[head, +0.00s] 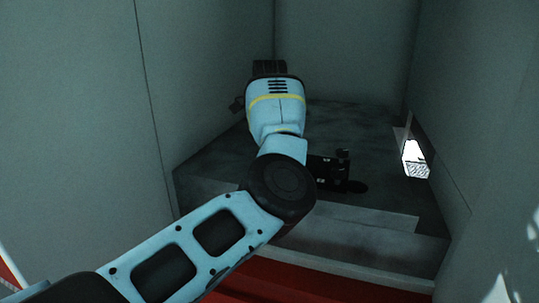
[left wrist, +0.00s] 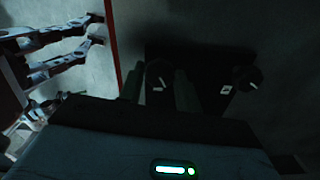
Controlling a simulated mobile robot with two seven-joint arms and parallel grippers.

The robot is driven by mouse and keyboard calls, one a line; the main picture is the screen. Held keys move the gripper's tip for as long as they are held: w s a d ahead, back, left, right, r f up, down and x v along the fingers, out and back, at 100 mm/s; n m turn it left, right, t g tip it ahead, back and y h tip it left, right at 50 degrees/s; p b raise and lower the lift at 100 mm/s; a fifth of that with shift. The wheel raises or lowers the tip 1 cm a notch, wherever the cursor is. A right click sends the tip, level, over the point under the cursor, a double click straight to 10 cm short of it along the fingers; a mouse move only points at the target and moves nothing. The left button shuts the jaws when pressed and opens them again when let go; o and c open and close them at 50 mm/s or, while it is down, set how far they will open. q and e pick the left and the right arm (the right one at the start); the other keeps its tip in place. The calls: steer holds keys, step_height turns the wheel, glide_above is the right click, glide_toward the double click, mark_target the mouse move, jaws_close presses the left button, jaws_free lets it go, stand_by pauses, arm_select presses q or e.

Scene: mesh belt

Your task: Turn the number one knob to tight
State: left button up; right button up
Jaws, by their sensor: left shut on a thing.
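In the left wrist view a dark round knob (left wrist: 160,74) with a white pointer line stands on a dark plate. A second dark knob (left wrist: 248,80) with a white line is to its right, apart from my gripper. My left gripper (left wrist: 158,88) is shut on the left knob, one dark greenish finger on each side of it. No number or word is legible by either knob. In the head view my left wrist hides the gripper's fingers and the held knob. A black fitting with a small knob on top (head: 343,155) shows right of my wrist. My right gripper is out of view.
Grey walls (head: 85,110) close in both sides and the back of the recess. A grey step (head: 370,217) and a red band (head: 320,278) lie in front. A bright opening (head: 415,158) is in the right wall. The floor right of my arm looks clear.

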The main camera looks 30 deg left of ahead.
arm_select(q)
steer(key=m, duration=1.1)
steer(key=shift+m, duration=0.4)
stand_by(0.4)
steer(key=o, duration=1)
steer(key=shift+c, duration=0.2)
steer(key=shift+r, duration=0.1)
step_height(320, 180, up, 6)
steer(key=shift+r+b, duration=0.25)
steer(key=shift+b, duration=0.25)
steer(key=shift+r, duration=0.6)
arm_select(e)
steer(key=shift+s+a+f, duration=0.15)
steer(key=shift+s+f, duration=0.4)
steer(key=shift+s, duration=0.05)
